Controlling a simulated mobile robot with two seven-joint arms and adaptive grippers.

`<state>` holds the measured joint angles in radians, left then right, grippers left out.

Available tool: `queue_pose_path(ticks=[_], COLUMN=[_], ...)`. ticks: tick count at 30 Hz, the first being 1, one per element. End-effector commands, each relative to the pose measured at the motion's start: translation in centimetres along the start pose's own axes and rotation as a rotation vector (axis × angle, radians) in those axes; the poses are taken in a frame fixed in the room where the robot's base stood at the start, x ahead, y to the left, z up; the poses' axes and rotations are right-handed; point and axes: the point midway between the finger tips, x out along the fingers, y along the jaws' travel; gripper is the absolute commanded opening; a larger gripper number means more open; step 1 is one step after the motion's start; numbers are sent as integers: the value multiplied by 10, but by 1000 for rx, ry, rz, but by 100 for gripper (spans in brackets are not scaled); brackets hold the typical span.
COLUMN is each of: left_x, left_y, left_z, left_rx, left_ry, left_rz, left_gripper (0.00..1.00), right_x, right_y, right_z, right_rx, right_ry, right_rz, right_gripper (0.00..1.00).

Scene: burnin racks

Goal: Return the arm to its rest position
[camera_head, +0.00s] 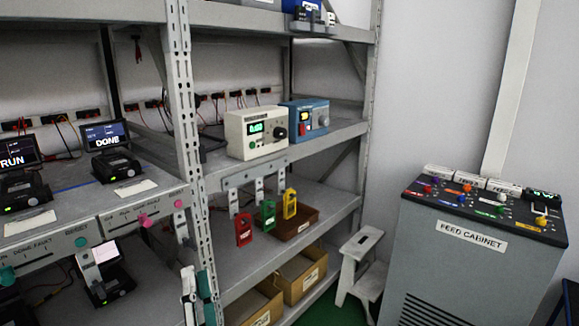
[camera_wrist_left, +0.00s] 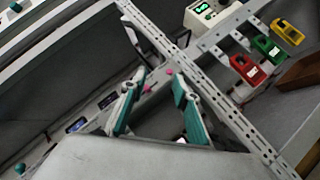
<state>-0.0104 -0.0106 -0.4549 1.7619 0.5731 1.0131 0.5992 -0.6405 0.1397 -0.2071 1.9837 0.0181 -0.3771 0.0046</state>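My left gripper (camera_head: 196,273) shows at the bottom of the head view, in front of the rack's upright post. Its two teal-padded fingers point up. In the left wrist view the left gripper (camera_wrist_left: 158,76) has its fingers apart, with nothing held between them. Beyond its fingertips are pink knobs (camera_wrist_left: 169,72) on the shelf's front edge, apart from the fingers. My right gripper is in neither view.
The perforated rack post (camera_head: 185,130) stands close to the left gripper. Shelves hold a cream instrument (camera_head: 240,144), a blue one (camera_head: 318,113) and red (camera_head: 244,230), green (camera_head: 267,214) and yellow (camera_head: 290,204) tags. A feed cabinet (camera_head: 450,275) and a stool (camera_head: 350,265) stand right.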

Motion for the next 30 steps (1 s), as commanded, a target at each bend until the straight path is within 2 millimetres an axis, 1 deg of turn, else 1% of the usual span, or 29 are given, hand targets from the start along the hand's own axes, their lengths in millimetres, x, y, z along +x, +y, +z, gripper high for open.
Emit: queue_pose_path(ticks=[1,2,3,5,6,8,9,11,12,13,14,15,18,21,24,27,30], left_x=[-17,-27,-42,-68,-86,-118,-140,-176,-200,-218,-234,-256,-302,-335,-355,-363,-364], left_y=[-10,-16,-27,-44,-56,-74,-86,-101,-110,-115,-119,-123,-127,-125,-122,-120,-120], left_z=[2,5,7,8,6,0,-8,-22,-33,-43,-53,-67,-101,-129,-147,-155,-156], left_rx=[140,229,347,524,641,813,926,1091,1193,1264,1332,1415,1586,1704,1771,1799,1805], left_ry=[-73,-123,-192,-299,-373,-489,-570,-697,-781,-844,-905,-984,-1163,-1304,-1391,-1429,-1438], left_rz=[-57,-89,-134,-201,-246,-315,-360,-428,-470,-501,-530,-566,-642,-694,-726,-740,-743], left_gripper=[30,30,30,30,30,30,30,30,30,30,30,30,30,30,30,30,30], right_x=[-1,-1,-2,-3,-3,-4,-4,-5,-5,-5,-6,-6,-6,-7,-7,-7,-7], right_y=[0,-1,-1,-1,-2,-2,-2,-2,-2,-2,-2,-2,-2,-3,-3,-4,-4], right_z=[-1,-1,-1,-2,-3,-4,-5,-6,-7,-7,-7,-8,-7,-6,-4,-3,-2], right_rx=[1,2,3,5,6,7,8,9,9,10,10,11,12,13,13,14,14], right_ry=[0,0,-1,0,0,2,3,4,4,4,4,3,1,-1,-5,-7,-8], right_rz=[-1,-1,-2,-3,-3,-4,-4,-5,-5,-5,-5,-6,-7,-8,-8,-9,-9], right_gripper=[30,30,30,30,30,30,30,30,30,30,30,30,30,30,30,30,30])
